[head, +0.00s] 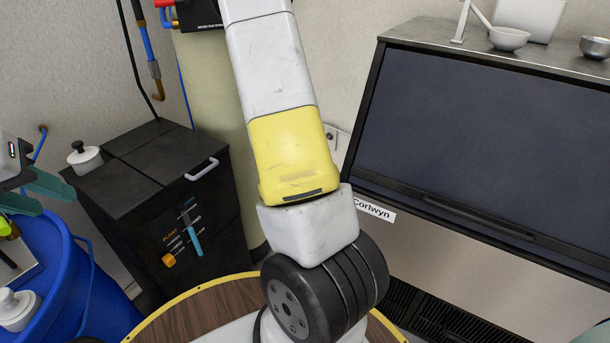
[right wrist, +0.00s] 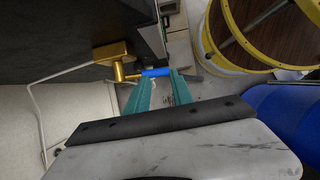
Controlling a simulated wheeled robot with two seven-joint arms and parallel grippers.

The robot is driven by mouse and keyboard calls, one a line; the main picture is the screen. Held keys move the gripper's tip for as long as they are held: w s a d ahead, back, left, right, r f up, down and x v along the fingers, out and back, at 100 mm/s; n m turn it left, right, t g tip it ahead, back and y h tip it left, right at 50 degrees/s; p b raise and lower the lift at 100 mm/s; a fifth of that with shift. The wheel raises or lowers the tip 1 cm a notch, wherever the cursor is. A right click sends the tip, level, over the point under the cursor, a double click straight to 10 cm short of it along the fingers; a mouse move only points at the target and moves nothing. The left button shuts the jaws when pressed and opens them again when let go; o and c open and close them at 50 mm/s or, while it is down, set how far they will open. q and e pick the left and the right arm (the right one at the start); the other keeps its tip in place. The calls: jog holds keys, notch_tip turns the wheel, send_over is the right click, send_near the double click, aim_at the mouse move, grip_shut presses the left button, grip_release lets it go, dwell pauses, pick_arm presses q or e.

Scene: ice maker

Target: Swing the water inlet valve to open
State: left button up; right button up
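In the right wrist view the brass valve (right wrist: 116,68) has a blue handle (right wrist: 156,72) pointing right. My right gripper (right wrist: 160,82) is open, its two teal fingers apart. The handle lies across the gap at the fingertips; I cannot tell whether they touch it. I cannot make out this valve or my right gripper in the head view. My left gripper (head: 42,198) shows at the left edge of the head view, its teal fingers apart, above the blue barrel, with nothing visible between them.
A black cabinet (head: 150,175) with a marked front panel stands beside the blue barrel (head: 65,285). A white pot (head: 84,157) sits on it. The yellow-rimmed wooden table (head: 190,322) is below. A dark-fronted machine (head: 470,140) stands right. My arm crosses the middle.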

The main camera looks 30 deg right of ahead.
jog(key=shift+o, duration=0.8)
jog(key=v, duration=0.7)
